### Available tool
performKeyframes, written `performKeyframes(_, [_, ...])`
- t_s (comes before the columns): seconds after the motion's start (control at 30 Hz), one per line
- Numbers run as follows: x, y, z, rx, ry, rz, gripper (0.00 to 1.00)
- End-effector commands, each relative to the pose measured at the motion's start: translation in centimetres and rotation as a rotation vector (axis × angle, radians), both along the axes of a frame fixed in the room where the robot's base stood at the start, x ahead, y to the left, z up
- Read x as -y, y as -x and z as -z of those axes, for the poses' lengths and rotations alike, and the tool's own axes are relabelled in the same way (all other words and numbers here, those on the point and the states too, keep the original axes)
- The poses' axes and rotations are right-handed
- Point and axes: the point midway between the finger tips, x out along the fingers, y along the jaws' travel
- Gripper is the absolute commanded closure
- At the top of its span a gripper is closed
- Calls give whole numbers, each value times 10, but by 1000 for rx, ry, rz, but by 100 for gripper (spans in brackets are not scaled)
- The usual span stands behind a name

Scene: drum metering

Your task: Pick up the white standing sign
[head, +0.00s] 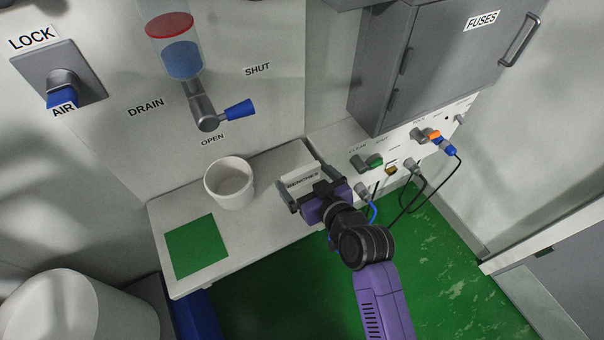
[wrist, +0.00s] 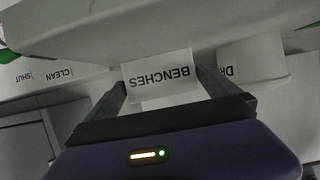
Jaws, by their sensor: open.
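The white standing sign (head: 302,178) stands on the white bench top near its right end. In the wrist view the sign (wrist: 160,82) appears between my fingers, with the word BENCHES upside down. My gripper (head: 308,191) is open at the sign, with one finger on each side of it. In the wrist view its dark fingers (wrist: 162,88) flank the sign's left and right edges. I cannot tell whether either finger touches it. My gripper and wrist hide part of the sign's lower edge in the head view.
A green square (head: 196,246) lies at the bench's front left. A grey FUSES cabinet (head: 428,62) overhangs at right. Valves and cables (head: 406,172) line the wall beside my arm. The drain valve (head: 207,112) is behind.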

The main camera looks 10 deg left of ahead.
Motion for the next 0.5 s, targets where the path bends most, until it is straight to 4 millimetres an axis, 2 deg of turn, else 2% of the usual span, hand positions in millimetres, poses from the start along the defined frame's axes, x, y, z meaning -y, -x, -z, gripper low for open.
performKeyframes(0.13, [-7, -10, 6, -1, 1, 0, 0])
performKeyframes(0.4, [-8, -12, 7, -1, 1, 0, 0])
performKeyframes(0.5, [-8, -12, 7, -1, 1, 1, 18])
